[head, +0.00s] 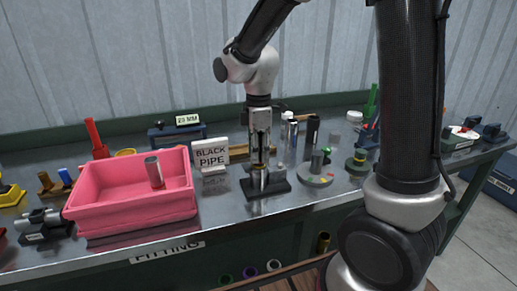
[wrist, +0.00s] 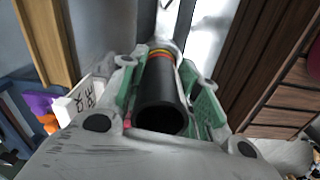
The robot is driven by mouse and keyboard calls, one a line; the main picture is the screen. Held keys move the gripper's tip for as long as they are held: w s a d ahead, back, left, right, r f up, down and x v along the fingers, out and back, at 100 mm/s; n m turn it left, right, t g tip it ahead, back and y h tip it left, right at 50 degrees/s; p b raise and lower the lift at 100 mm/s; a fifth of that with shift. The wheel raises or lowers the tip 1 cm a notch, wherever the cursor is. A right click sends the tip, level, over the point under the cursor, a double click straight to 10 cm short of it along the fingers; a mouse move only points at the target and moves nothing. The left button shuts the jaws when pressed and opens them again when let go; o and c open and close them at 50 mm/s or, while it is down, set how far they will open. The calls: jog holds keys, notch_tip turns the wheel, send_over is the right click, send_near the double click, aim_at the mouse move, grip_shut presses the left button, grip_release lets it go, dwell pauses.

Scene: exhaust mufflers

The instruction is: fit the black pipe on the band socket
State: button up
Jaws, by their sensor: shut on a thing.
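My gripper (head: 260,150) points straight down over the table and is shut on the black pipe (wrist: 160,100). In the wrist view the pipe is a hollow black tube between the green finger pads, its open near end facing the camera. Yellow and orange bands (wrist: 161,54) show at its far end. In the head view a socket on a dark flat base (head: 267,187) stands directly under the gripper, with a brass-coloured part at its middle. The pipe is upright and in line with it. The fingers hide most of the pipe, and I cannot tell how far it sits on the socket.
A pink bin (head: 130,198) holding a grey cylinder stands to the left. A white "BLACK PIPE" sign (head: 211,156) is close behind left. A round grey fixture (head: 316,174) and upright cylinders (head: 311,133) stand close on the right. Bare table lies in front.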

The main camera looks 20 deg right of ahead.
jog(key=o, duration=1.1)
notch_tip(320, 180, up, 11)
jog(key=shift+r, duration=0.5)
